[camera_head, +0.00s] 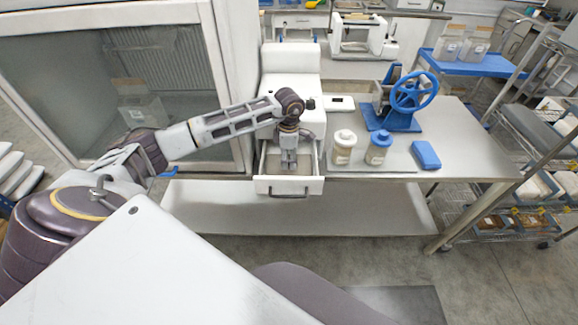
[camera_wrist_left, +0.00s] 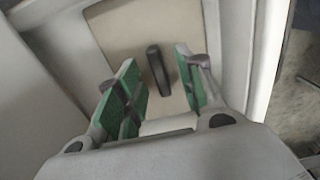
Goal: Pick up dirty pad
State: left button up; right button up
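The dirty pad (camera_wrist_left: 125,32) is a flat tan panel with a short dark upright grip (camera_wrist_left: 158,70) in its middle, seen in the left wrist view. It lies in the open white drawer (camera_head: 288,186) of the white machine (camera_head: 290,62). My left gripper (camera_head: 289,164) points down into the drawer. In the left wrist view, its green-padded fingers (camera_wrist_left: 157,64) are apart, with the dark grip showing in the gap between them. Neither finger visibly touches the grip. In the head view the gripper hides part of the pad. My right gripper is not in view.
Right of the drawer, a steel table (camera_head: 455,150) holds a white-lidded jar (camera_head: 343,147), a blue-lidded jar (camera_head: 378,148), a blue block (camera_head: 425,155) and a blue hand-wheel device (camera_head: 412,92). A glass-fronted cabinet (camera_head: 222,80) stands close on the left.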

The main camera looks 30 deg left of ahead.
pick_arm(q)
jog(key=shift+f, duration=0.35)
grip_shut()
dwell(0.3)
